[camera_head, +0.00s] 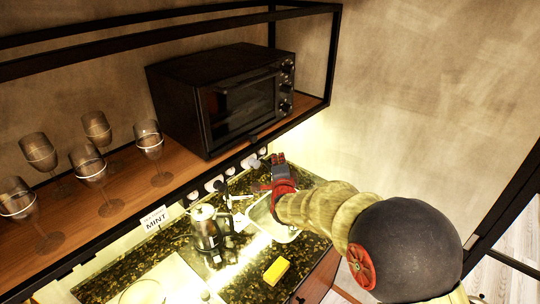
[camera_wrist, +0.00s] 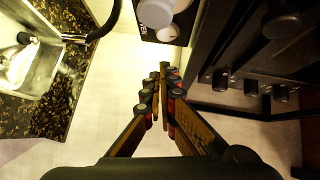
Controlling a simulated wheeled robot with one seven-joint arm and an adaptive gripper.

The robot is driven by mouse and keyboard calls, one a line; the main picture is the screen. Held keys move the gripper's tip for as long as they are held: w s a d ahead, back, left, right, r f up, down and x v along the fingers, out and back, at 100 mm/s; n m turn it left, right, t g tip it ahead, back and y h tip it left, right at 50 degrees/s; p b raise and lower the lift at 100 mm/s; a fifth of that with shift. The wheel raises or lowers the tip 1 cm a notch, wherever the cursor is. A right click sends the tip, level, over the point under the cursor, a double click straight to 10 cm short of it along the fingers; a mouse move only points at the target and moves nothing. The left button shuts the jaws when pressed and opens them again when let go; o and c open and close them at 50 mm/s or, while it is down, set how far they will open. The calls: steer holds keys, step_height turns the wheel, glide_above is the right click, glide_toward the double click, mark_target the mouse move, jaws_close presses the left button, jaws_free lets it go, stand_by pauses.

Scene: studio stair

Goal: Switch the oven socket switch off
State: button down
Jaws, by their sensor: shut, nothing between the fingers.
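My gripper (camera_head: 279,160) is raised near the right end of the shelf, in front of the wall and below the oven's knobs. In the wrist view its fingers (camera_wrist: 164,76) are together with nothing between them. A row of white round sockets or switches (camera_head: 213,185) runs along the wall under the shelf. In the wrist view a dark panel with white round parts (camera_wrist: 167,33) lies just beyond the fingertips, apart from them. The black oven (camera_head: 235,105) stands on the shelf above.
The wooden shelf (camera_head: 125,180) with a black frame holds several wine glasses (camera_head: 90,165). Below are the sink (camera_wrist: 28,58), a glass jug (camera_head: 206,229) and a yellow sponge (camera_head: 276,271) on the dark counter. Oven knobs (camera_wrist: 250,88) are close right of the fingers.

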mark_target(263, 150)
steer(key=shift+w+a+f+p, duration=0.2)
steer(key=shift+w+a+p, duration=0.1)
steer(key=shift+w+a, duration=0.35)
steer(key=shift+w+a+f+p, duration=0.25)
steer(key=shift+w+a, duration=0.15)
steer(key=shift+a, duration=0.45)
steer(key=shift+f+b, duration=0.1)
steer(key=shift+b, duration=0.4)
steer(key=b, duration=0.4)
steer(key=shift+w+a+f+m+b, duration=0.2)
steer(key=shift+a+f+m+b, duration=0.05)
steer(key=shift+f+m+b, duration=0.1)
steer(key=shift+r+p, duration=0.35)
steer(key=shift+p, duration=0.05)
steer(key=shift+f, duration=0.1)
